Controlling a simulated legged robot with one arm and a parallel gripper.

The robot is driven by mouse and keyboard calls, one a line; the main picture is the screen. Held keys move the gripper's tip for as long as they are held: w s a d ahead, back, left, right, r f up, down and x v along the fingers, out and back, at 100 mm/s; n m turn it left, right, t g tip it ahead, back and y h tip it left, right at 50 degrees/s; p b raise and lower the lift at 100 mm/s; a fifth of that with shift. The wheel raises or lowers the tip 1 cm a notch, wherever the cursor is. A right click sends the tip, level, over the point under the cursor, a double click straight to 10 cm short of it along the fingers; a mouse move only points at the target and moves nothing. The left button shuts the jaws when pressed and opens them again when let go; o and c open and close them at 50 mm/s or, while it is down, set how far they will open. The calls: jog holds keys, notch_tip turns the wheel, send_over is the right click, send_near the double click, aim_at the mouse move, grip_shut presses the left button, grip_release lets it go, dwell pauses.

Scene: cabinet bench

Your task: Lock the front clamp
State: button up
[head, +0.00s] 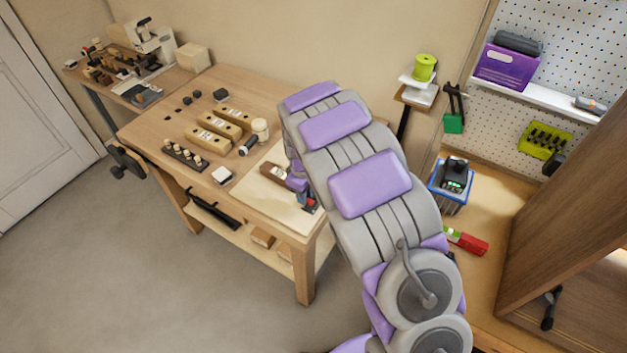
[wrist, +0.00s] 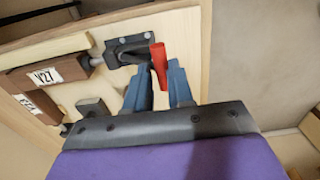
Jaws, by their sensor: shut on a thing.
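A toggle clamp with a dark metal base (wrist: 128,50) is fixed near the edge of a pale board. Its red handle (wrist: 158,54) stands between the two blue-grey fingers of my gripper (wrist: 161,72), which is shut on it. The clamp's spindle points left to a brown wooden block (wrist: 45,76) labelled V27. In the head view the red handle (head: 310,203) is small at the board's right end, and my arm covers part of the area. A second labelled block (wrist: 28,103) lies beside the first; its clamp is mostly hidden behind my gripper.
The pale board (head: 252,195) lies on the wooden workbench (head: 150,131). Several wooden blocks (head: 208,138), a jar (head: 260,127) and a peg rack (head: 185,156) stand left of it. A side bench with a charger (head: 455,176) and a red tool (head: 470,243) is at right. The floor in front is clear.

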jog(key=shift+o, duration=0.2)
jog(key=shift+s+a+f, duration=0.25)
jog(key=shift+s+f, duration=0.15)
jog(key=shift+f, duration=0.3)
jog(key=shift+s+a+f, duration=0.1)
jog(key=shift+s+f, duration=0.15)
jog(key=shift+f, duration=0.15)
jog(key=o, duration=0.6)
jog(key=shift+w, duration=0.1)
jog(key=shift+r, duration=0.15)
notch_tip(320, 180, up, 7)
jog(key=shift+f+p, duration=0.1)
jog(key=shift+p, duration=0.9)
